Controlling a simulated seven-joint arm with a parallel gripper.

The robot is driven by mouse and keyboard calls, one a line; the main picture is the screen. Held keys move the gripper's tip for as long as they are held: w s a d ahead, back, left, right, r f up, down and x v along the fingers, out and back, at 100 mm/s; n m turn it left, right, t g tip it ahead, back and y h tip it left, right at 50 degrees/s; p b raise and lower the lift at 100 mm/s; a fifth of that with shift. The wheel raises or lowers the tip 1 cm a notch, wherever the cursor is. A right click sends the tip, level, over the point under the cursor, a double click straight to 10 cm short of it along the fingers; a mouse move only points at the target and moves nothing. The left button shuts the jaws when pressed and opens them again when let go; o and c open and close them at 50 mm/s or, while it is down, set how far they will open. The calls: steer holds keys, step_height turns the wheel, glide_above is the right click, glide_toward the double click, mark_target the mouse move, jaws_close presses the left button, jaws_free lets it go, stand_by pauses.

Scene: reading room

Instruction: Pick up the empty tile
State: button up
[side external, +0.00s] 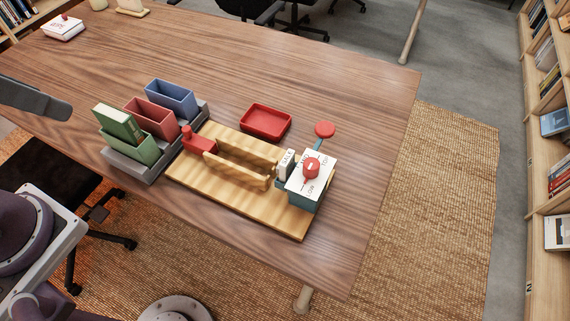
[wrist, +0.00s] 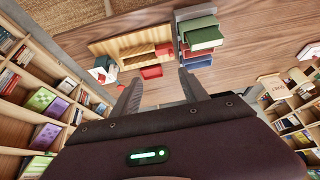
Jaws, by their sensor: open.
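My gripper (wrist: 160,76) is open and empty in the wrist view, its two fingers spread above the table. A small white tile-like piece with red lettering (side external: 62,28) lies at the far left of the table in the side view, on or with a red piece.
A wooden board (side external: 235,205) holds two rails and a red block. A white-topped dial box (side external: 322,164) stands at its right end. Red, blue and green bins (side external: 145,148) stand at its left, with a green book in one. A red tray (side external: 265,122) lies behind. The table's far middle is clear.

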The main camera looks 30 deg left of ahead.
steer(key=o, duration=0.3)
steer(key=shift+o, duration=0.2)
steer(key=w+d+f+n+g+h, duration=0.8)
steer(key=w+d+f+h, duration=0.15)
steer(key=w+d, duration=0.45)
steer(key=n+h, duration=0.3)
steer(key=n, duration=0.3)
glide_toward(284, 166)
step_height(284, 166, up, 4)
steer(key=s, duration=0.2)
step_height(284, 166, down, 8)
steer(key=w+n+t+h, duration=0.1)
steer(key=w+n+t, duration=0.1)
steer(key=w+n, duration=0.15)
steer(key=shift+n, duration=0.25)
steer(key=x, duration=0.7)
steer(key=shift+s+d+r, duration=0.2)
steer(key=shift+s, duration=0.15)
